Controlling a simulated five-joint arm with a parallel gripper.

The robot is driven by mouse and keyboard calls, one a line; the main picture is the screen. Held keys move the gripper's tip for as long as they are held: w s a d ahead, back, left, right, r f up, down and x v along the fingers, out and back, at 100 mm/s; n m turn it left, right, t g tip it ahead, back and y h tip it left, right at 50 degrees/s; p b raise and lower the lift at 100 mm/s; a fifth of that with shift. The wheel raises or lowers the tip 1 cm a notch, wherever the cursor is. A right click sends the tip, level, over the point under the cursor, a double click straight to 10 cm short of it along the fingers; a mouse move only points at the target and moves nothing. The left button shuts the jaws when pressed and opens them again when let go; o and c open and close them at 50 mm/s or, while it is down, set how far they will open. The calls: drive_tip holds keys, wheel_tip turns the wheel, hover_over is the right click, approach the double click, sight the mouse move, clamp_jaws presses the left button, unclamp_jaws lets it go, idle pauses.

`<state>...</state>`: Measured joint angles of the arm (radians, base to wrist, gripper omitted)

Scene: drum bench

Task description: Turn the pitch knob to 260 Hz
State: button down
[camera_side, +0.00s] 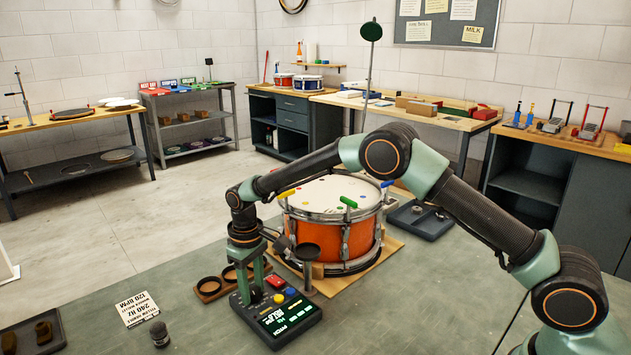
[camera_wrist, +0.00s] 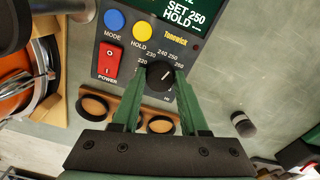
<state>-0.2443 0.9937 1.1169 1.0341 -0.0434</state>
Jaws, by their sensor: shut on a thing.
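The black pitch knob (camera_wrist: 160,75) is on the face of a dark tuner box (camera_side: 276,315). In the wrist view its printed scale reads 220 to 260 with Hz below. The white pointer slants to the upper right; its exact mark is hard to tell. The screen (camera_wrist: 185,14) reads SET 250 and HOLD with dashes. My gripper (camera_wrist: 160,73) points down at the box, its green fingers shut on either side of the knob. In the side view my gripper (camera_side: 252,283) stands over the box's left part, and the knob is mostly hidden.
A red power switch (camera_wrist: 110,61), blue button (camera_wrist: 114,19) and yellow button (camera_wrist: 143,31) sit beside the knob. An orange drum (camera_side: 333,232) stands close behind. A wooden holder (camera_side: 210,288) with round cups, a printed card (camera_side: 137,309) and a dark cylinder (camera_side: 159,333) lie left.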

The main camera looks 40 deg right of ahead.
sight(255, 290)
drive_tip(key=shift+d+m, duration=0.2)
drive_tip(key=shift+m, duration=2.8)
drive_tip(key=shift+w, duration=0.1)
drive_tip(key=shift+c, duration=2.4)
unclamp_jaws()
drive_tip(key=shift+o, duration=0.3)
drive_tip(key=shift+a, duration=0.1)
wheel_tip(255, 290, up, 12)
drive_tip(key=shift+s, duration=0.25)
drive_tip(key=shift+r, duration=0.2)
